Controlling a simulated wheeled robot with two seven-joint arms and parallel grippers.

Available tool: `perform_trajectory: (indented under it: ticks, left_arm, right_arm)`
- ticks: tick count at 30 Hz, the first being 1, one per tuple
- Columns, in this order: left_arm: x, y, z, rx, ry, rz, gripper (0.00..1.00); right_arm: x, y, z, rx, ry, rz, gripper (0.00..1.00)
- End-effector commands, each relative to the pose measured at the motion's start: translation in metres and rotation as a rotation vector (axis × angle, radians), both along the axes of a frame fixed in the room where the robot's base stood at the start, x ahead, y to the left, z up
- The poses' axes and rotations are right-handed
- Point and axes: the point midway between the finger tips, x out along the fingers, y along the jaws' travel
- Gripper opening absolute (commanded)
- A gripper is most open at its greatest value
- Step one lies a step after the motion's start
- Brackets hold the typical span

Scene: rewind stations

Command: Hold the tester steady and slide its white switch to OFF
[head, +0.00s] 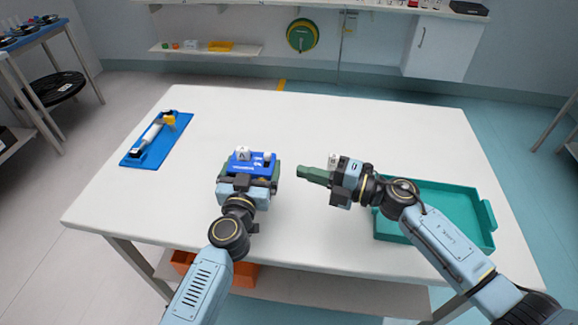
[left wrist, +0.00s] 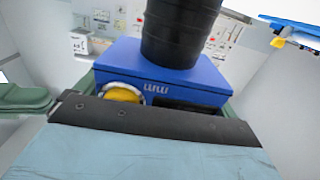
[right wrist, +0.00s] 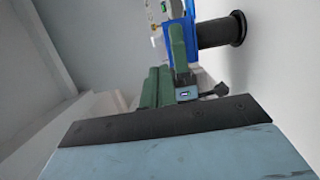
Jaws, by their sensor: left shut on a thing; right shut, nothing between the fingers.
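The blue tester (head: 250,167) is held between the green fingers of my left gripper (head: 249,172), above the near middle of the table. A white lettered block (head: 243,153) and a small white knob (head: 267,156) show on its top; I cannot tell which is the switch or its position. In the left wrist view the tester (left wrist: 125,75) shows a yellow round part and a black cylinder (left wrist: 180,30). My right gripper (head: 302,171) is shut and empty, pointing at the tester from the right, with a gap between them. Its green fingers also show in the right wrist view (right wrist: 160,88).
A teal tray (head: 487,222) lies on the white table (head: 330,120) at the right, under my right arm. A blue holder (head: 133,158) with a white and yellow tool lies at the left. A small white object (head: 333,160) stands behind my right gripper. The back of the table is clear.

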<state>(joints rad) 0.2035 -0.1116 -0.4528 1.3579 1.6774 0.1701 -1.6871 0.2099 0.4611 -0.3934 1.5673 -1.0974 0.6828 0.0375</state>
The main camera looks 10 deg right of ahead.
Motion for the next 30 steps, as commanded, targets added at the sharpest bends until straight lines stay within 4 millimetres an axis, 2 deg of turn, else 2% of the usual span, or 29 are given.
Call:
perform_trajectory:
  ticks: [1,6,18,19,20,30]
  left_arm:
    - [0.0,0.001,-0.001,0.002,0.001,0.001,0.62]
    - [0.0,0.001,-0.001,0.003,0.001,0.001,0.62]
    - [0.0,0.001,-0.001,0.003,0.001,0.002,0.62]
    - [0.0,0.001,-0.001,0.003,0.001,0.002,0.96]
    - [0.0,0.001,-0.001,0.003,0.001,0.002,1.0]
    - [-0.005,0.002,-0.001,0.003,-0.001,0.001,1.0]
  right_arm:
    - [-0.004,-0.007,-0.001,-0.001,0.002,-0.001,0.0]
    - [-0.012,-0.019,0.0,0.0,0.0,0.003,0.0]
    - [-0.013,-0.02,0.0,0.001,-0.001,0.003,0.0]
    - [-0.013,-0.02,0.0,0.001,-0.001,0.003,0.0]
    - [-0.013,-0.02,0.0,0.001,-0.001,0.003,0.0]
    - [-0.013,-0.02,0.0,0.001,0.0,0.003,0.0]
